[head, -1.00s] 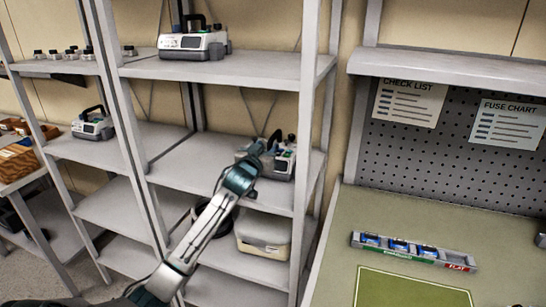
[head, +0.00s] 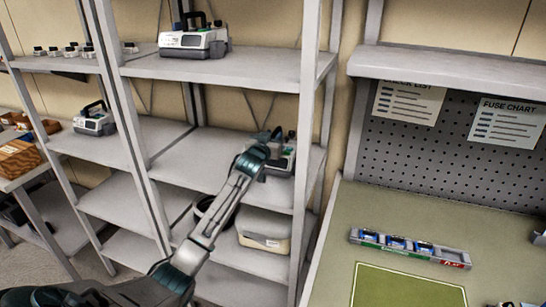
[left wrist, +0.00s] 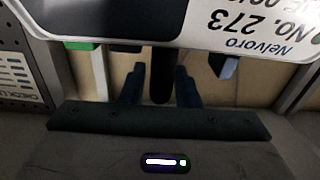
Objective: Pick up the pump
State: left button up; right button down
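A pump (head: 284,162) stands on the middle shelf of the near rack, partly hidden behind my left arm. My left gripper (head: 268,135) is at the top of this pump, near its handle. In the left wrist view, the pump's white face (left wrist: 250,25) with upside-down "Nelvoro NO. 273" lettering fills the top. There my left gripper (left wrist: 158,85) has its two fingers apart on either side of a dark bar (left wrist: 162,75), which looks like the handle; gaps show beside it. My right gripper is not seen.
Another pump (head: 195,42) stands on the upper shelf and one (head: 94,120) on the left rack. A pale bin (head: 263,228) sits below the middle shelf. A rack post (head: 303,120) stands close right of the pump. A green workbench (head: 400,220) holds a fuse strip (head: 410,247).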

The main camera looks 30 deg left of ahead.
pick_arm(q)
grip_shut()
dwell(1.1)
jog(key=shift+r, duration=0.15)
